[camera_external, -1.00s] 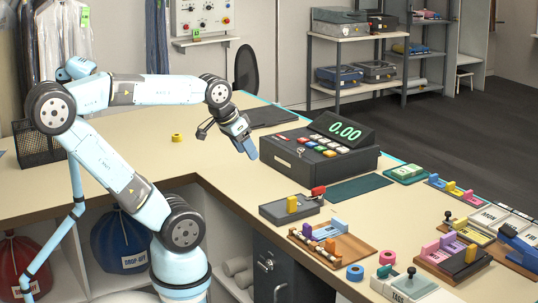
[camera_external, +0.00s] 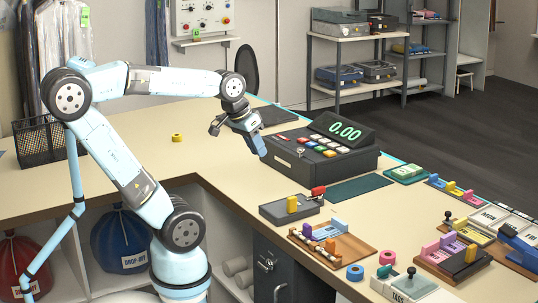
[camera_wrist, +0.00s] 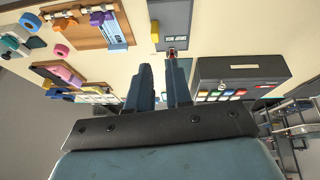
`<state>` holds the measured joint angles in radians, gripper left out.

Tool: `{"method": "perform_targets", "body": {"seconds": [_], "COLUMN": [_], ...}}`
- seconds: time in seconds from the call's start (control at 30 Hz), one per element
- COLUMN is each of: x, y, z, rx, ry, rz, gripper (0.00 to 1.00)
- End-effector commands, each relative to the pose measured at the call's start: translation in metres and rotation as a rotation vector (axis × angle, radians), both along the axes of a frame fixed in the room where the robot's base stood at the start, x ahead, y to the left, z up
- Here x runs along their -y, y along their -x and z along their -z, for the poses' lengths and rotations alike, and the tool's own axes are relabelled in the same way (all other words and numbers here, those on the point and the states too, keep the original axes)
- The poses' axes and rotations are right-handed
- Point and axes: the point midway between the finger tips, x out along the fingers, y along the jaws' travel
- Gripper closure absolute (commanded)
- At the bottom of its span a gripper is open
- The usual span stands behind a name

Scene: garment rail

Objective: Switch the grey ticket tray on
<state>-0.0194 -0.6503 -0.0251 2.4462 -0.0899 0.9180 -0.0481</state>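The grey ticket tray (camera_external: 272,212) lies on the counter, with a yellow block (camera_external: 292,204) and a red switch piece (camera_external: 318,192) at its right end. It also shows at the top of the wrist view (camera_wrist: 177,14), with the red piece (camera_wrist: 171,51) facing my fingers. My gripper (camera_external: 238,139) is above the counter, behind and left of the tray and left of the cash register. In the wrist view its two fingers (camera_wrist: 162,72) stand apart with nothing between them. The gripper does not touch the tray. The switch's exact setting is too small to tell.
The cash register (camera_external: 345,163) stands right of my gripper. A wooden board with coloured pieces (camera_external: 350,250) lies right of the tray, with tape rolls beyond. The counter between gripper and tray is clear.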

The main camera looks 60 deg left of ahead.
Motion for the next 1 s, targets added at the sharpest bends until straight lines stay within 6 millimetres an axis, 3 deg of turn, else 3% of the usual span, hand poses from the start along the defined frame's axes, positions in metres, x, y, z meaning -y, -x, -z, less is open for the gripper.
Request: {"method": "perform_targets", "body": {"seconds": [0.2, 1.0], "x": [0.021, 0.098], "y": [-0.037, -0.176], "z": [0.001, 0.033], "rx": [-0.086, -0.430], "ry": [0.116, 0.550], "rz": [-0.076, -0.376], "gripper": [1.00, 1.00]}}
